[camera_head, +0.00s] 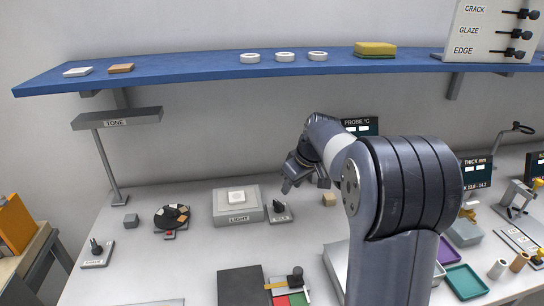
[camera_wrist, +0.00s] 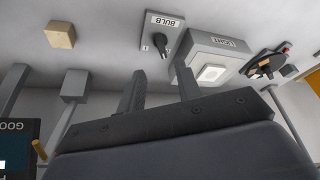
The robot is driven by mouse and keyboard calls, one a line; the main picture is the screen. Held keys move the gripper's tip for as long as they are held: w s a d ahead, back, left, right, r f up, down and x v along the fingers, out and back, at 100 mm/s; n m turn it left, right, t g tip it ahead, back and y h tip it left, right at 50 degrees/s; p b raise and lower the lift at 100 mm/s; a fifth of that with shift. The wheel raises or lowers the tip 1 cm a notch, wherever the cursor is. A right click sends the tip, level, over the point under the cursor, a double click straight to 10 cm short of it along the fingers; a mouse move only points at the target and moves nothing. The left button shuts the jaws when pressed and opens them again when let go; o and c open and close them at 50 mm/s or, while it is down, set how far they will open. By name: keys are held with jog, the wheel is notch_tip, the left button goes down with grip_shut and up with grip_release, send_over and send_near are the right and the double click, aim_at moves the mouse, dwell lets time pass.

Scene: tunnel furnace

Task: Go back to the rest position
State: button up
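My gripper (camera_wrist: 160,92) shows in the wrist view with its two dark fingers spread apart and nothing between them. In the head view my gripper (camera_head: 287,186) is over the bench, close to the switch plate (camera_head: 281,212) beside the light box (camera_head: 238,205). In the wrist view the switch plate (camera_wrist: 161,36) is labelled BULB and has a black lever, and the light box (camera_wrist: 195,46) labelled LIGHT has a pale square on top. The fingers look apart from both. My arm covers part of the bench on the right in the head view.
A blue shelf (camera_head: 210,75) with white rings and a yellow sponge (camera_head: 375,48) runs above the bench. A TONE lamp (camera_head: 116,119) stands at left. A wooden block (camera_head: 329,199) and a black probe display (camera_head: 361,126) are near my arm.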

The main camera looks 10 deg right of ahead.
aim_at(282, 205)
jog(key=x, duration=1)
jog(key=shift+f, duration=0.35)
jog(key=shift+r+p, duration=0.1)
jog(key=shift+p, duration=0.25)
